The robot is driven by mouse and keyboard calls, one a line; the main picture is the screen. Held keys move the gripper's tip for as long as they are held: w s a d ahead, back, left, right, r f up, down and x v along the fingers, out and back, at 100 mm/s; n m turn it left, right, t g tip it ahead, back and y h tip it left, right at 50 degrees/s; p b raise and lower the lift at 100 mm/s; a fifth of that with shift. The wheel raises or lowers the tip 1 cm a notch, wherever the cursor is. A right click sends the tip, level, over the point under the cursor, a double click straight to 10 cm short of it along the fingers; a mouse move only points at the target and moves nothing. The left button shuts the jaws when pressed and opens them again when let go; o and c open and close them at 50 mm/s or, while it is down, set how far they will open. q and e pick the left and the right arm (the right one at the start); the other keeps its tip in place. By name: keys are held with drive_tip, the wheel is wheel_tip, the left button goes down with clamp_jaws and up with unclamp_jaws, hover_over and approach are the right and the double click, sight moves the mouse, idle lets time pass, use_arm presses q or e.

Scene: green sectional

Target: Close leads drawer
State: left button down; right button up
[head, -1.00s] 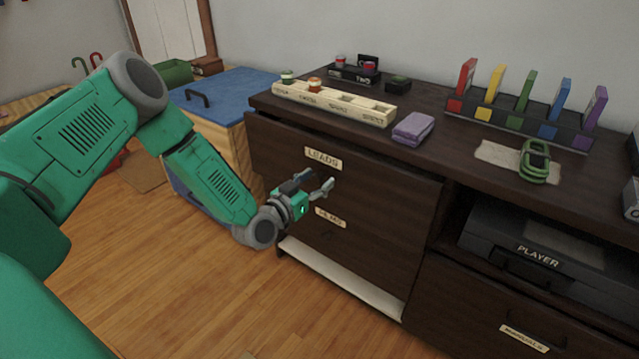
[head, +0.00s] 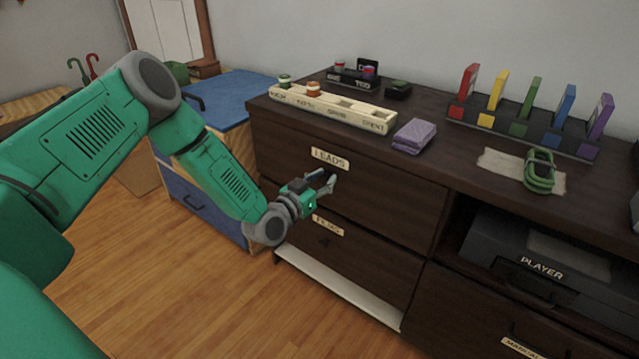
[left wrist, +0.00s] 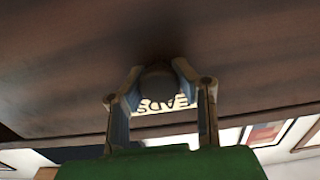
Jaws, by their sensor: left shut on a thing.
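The leads drawer (head: 400,195) is the dark wood upper drawer of the cabinet, with a pale "LEADS" label (head: 329,159). Its front looks flush or nearly flush with the cabinet; I cannot tell whether a small gap is left. My left gripper (head: 328,180) is at the drawer front just below the label. In the left wrist view its two fingers (left wrist: 160,95) are shut around a dark rounded handle (left wrist: 159,80), with the label upside down behind it. In the head view the gripper hides the handle. My right gripper is not in view.
A second labelled drawer (head: 370,260) lies below, above a white strip (head: 340,287). A blue-topped chest (head: 232,92) stands left; the wood floor in front is clear.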

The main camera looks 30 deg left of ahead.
use_arm(q)
drive_tip(key=shift+w+d, duration=0.1)
drive_tip(key=shift+d, duration=0.05)
drive_tip(key=c, duration=1.2)
unclamp_jaws()
drive_tip(key=shift+a, duration=0.2)
drive_tip(key=s+a, duration=0.1)
drive_tip(key=s, duration=1.1)
drive_tip(key=shift+f, duration=0.15)
